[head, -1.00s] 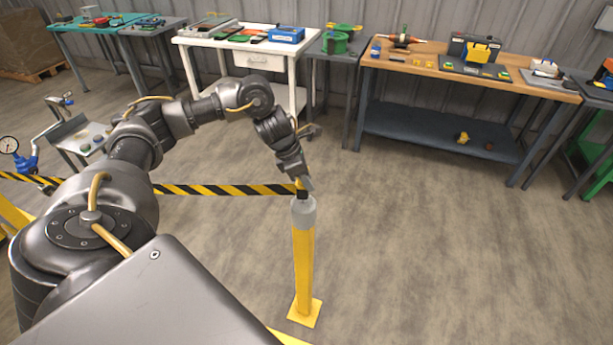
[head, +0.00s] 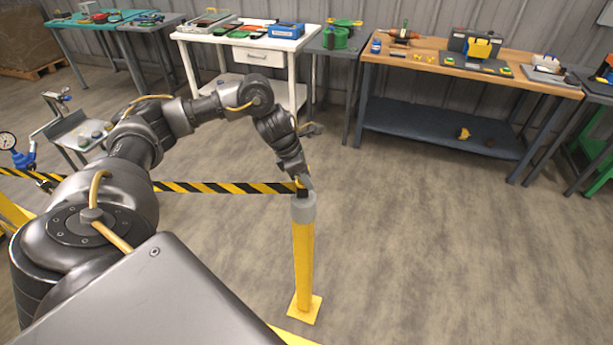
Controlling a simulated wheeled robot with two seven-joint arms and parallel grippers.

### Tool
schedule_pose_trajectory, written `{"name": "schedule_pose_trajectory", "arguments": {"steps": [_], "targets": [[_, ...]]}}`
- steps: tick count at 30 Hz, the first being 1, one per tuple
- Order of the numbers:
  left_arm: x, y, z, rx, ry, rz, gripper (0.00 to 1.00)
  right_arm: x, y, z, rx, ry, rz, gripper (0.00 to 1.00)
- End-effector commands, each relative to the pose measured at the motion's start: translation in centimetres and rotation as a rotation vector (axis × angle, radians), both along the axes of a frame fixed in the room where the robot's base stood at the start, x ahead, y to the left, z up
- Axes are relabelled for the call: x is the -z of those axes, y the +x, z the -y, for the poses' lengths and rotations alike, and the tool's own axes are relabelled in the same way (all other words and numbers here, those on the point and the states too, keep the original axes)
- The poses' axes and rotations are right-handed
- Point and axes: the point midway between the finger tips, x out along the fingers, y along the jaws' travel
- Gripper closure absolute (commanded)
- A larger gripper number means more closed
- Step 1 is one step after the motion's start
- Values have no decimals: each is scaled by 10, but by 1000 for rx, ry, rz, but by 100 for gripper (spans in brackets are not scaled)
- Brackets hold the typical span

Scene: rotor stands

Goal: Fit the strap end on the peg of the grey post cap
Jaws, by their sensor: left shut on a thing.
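A yellow post (head: 304,262) stands upright on a square yellow foot, with a grey cap (head: 303,211) on top. A yellow and black striped strap (head: 225,187) runs in from the left to the cap. My left gripper (head: 302,188) is shut on the dark strap end (head: 301,194), right at the top of the grey cap. The peg is hidden behind the gripper and the strap end, so I cannot tell whether the end is around it. My right gripper is not in view.
A wooden workbench (head: 470,72) with tools stands at the back right. A white cart (head: 250,42) and a teal table (head: 98,22) stand along the back wall. A blue gauge stand (head: 25,158) is at the left. The floor right of the post is clear.

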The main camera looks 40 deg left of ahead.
Motion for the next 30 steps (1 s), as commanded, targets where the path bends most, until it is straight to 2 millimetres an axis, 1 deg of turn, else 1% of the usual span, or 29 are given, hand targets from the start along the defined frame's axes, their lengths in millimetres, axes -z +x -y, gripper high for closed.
{"name": "schedule_pose_trajectory", "arguments": {"steps": [10,11,15,16,17,25,28,30], "targets": [[6,0,0,0,-1,1,95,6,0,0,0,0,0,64],[6,0,0,0,-1,1,67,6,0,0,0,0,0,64],[5,0,0,0,0,0,49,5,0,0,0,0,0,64],[5,0,0,0,-1,1,45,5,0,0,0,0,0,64],[5,0,0,0,-1,1,43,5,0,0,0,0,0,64],[5,0,0,0,0,0,43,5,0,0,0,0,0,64],[-2,-2,-2,0,0,2,43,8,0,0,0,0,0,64],[-11,-4,-6,-1,0,4,43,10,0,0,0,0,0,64]]}}
